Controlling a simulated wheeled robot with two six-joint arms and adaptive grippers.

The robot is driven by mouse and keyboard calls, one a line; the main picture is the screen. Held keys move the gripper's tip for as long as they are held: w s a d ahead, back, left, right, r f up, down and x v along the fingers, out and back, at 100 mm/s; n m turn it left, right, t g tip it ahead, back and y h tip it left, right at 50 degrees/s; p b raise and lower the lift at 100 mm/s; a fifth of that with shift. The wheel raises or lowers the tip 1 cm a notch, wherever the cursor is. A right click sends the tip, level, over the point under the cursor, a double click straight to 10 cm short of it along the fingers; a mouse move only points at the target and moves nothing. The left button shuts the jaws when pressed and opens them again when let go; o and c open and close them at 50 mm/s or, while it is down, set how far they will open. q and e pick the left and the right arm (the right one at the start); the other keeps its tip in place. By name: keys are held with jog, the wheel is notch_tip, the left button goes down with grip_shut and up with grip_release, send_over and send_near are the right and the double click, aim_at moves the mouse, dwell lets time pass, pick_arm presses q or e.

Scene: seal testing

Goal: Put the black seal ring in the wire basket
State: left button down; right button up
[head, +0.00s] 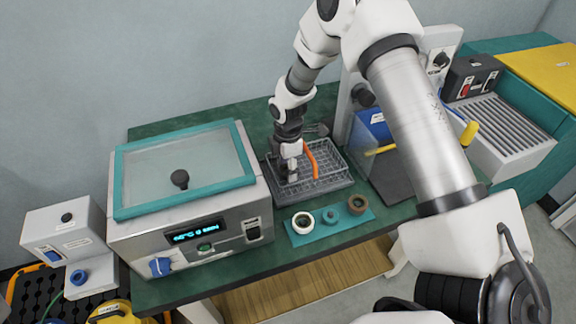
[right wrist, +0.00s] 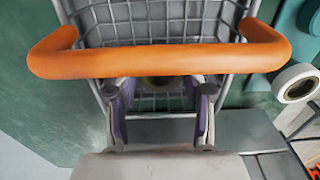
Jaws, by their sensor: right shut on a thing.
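The wire basket (head: 328,172) is a grey mesh basket with an orange handle (head: 311,160), standing on a dark tray. In the right wrist view the basket (right wrist: 165,30) fills the upper middle, and its handle (right wrist: 160,62) crosses in front of my fingers. My right gripper (head: 288,178) points down at the left part of the basket. In the right wrist view my right gripper (right wrist: 163,100) is shut on a dark ring (right wrist: 158,84), mostly hidden behind the handle; it appears to be the black seal ring. Whether it touches the basket floor, I cannot tell. My left gripper is not in view.
A heated bath (head: 190,225) with a teal-framed glass lid stands left of the basket. A teal mat (head: 319,235) in front holds a white ring (head: 303,222), a teal ring (head: 330,216) and a brown ring (head: 357,204). A blue and dark device (head: 385,160) stands right.

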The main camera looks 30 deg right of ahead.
jog(key=o, duration=1.3)
jog(key=shift+c, duration=0.2)
notch_tip(320, 180, up, 10)
jog(key=p, duration=0.8)
